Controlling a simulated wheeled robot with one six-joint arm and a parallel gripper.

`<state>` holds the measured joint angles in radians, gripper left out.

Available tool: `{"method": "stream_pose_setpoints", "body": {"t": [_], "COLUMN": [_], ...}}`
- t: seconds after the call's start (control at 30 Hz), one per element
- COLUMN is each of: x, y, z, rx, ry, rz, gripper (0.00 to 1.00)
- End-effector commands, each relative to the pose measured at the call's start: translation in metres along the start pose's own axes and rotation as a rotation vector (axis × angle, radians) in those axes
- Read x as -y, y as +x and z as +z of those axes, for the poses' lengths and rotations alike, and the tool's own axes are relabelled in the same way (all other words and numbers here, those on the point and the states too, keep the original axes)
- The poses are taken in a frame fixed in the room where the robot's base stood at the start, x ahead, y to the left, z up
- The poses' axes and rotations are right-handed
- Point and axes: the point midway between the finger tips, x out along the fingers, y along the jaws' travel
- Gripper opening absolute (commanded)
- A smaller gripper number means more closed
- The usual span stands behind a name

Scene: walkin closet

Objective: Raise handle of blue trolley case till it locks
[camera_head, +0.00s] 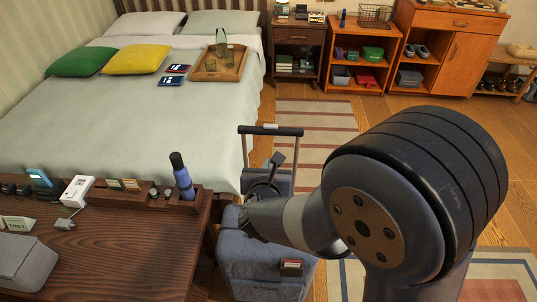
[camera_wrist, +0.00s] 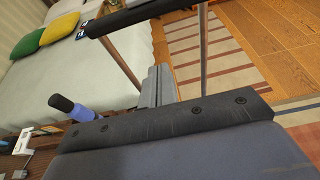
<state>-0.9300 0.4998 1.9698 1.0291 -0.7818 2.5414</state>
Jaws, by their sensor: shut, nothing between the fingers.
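The blue trolley case (camera_head: 262,268) stands upright on the floor right of the desk, partly hidden by my arm. Its pull handle stands up on two thin posts, with a black grip (camera_head: 270,131) across the top. The grip also shows at the top of the wrist view (camera_wrist: 135,14). My gripper (camera_head: 277,160) is shut and empty. It is between the posts and below the grip, apart from it as far as I can see. My arm hides part of the case's top and the lower posts.
Striped rugs (camera_head: 315,125) and wooden floor are open beyond the handle. Wooden cabinets (camera_head: 440,45) line the back.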

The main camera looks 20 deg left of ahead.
Motion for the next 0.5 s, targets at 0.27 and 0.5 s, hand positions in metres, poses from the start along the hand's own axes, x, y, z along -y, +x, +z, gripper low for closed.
{"method": "stream_pose_setpoints", "body": {"t": [0.27, 0.5], "x": [0.001, 0.000], "y": [0.051, 0.078], "z": [0.000, 0.015], "rx": [-0.003, 0.002], "ry": [0.000, 0.002], "rz": [-0.003, 0.001], "gripper": [0.00, 0.00]}}
